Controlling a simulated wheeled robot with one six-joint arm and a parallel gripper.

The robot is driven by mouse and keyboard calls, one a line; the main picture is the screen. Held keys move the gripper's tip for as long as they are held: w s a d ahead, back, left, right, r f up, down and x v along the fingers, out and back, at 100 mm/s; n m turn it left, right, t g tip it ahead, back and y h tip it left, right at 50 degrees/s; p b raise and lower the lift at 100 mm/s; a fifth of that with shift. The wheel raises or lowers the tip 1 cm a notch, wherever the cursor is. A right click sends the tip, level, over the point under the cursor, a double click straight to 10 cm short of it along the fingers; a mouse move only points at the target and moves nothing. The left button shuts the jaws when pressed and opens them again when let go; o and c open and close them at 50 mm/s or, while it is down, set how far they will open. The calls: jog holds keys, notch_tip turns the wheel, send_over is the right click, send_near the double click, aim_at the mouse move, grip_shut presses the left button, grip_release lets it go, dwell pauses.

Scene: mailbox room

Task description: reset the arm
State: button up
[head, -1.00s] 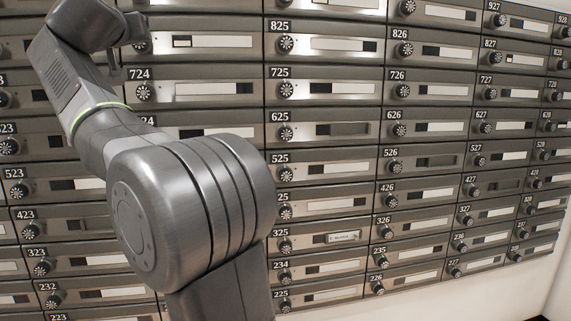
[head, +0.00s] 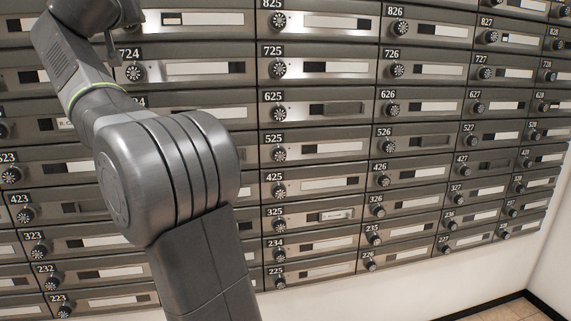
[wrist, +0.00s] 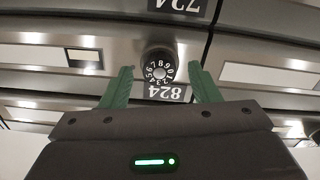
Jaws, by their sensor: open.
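My gripper (wrist: 159,92) shows in the wrist view as two green fingers standing apart, open with nothing between them. Just past the fingertips is a round black numbered dial (wrist: 160,68) above an upside-down label 824 (wrist: 165,93). Whether the fingers touch the mailbox front cannot be told. In the head view my arm (head: 160,175) reaches up the left side, and its end runs toward the top edge; the fingers are not clear there.
A wall of grey mailboxes with dials and number plates fills the head view, such as box 725 (head: 345,68) and box 325 (head: 300,216). A white wall (head: 545,245) and some tiled floor (head: 515,310) show at lower right.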

jog(key=b+v, duration=0.3)
jog(key=v, duration=1)
jog(key=w+a+n+p, duration=0.2)
jog(key=w+n+p, duration=1.1)
jog(key=n, duration=0.7)
jog(key=shift+a+r+n+p, duration=0.3)
jog(key=shift+a+p, duration=0.1)
jog(key=shift+p, duration=0.55)
jog(key=shift+w, duration=0.15)
